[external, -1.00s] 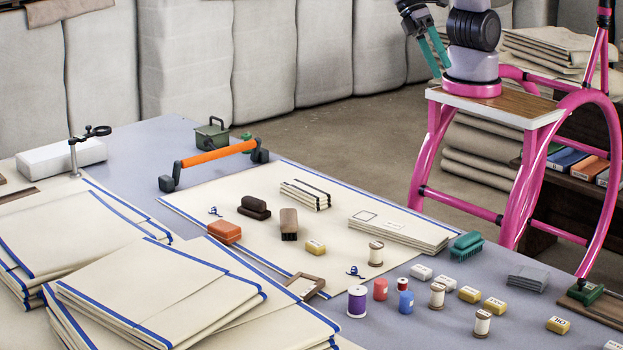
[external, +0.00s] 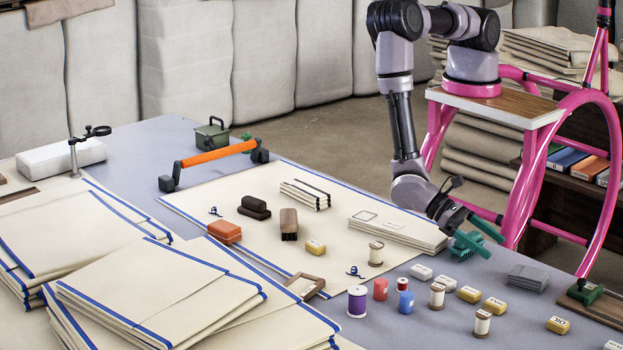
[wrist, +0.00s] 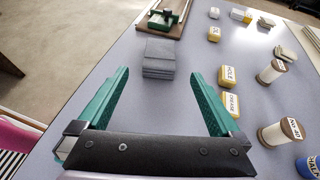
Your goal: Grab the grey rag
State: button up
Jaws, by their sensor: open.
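The grey rag (external: 528,278) is a small folded stack lying on the grey-blue table near its right edge. It also shows in the wrist view (wrist: 160,58), ahead and around the middle, just beyond the line of the fingertips. My gripper (external: 488,245) has teal fingers and hangs over the table to the left of the rag, apart from it. In the wrist view my gripper (wrist: 158,80) is open and empty, its fingers spread wider than the rag.
Yellow blocks (external: 495,305) and thread spools (external: 482,322) stand left and in front of the rag. A wooden board with a green clamp (external: 587,292) lies right of it. Folded cream cloth (external: 400,230) lies left of my gripper. Bare table surrounds the rag.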

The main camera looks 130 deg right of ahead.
aim_at(519, 270)
jog(key=x, duration=0.7)
jog(key=shift+s+d+f, duration=0.15)
jog(key=shift+f, duration=0.15)
jog(key=shift+x, duration=2.8)
jog(key=shift+w, duration=0.2)
jog(key=c, duration=1.2)
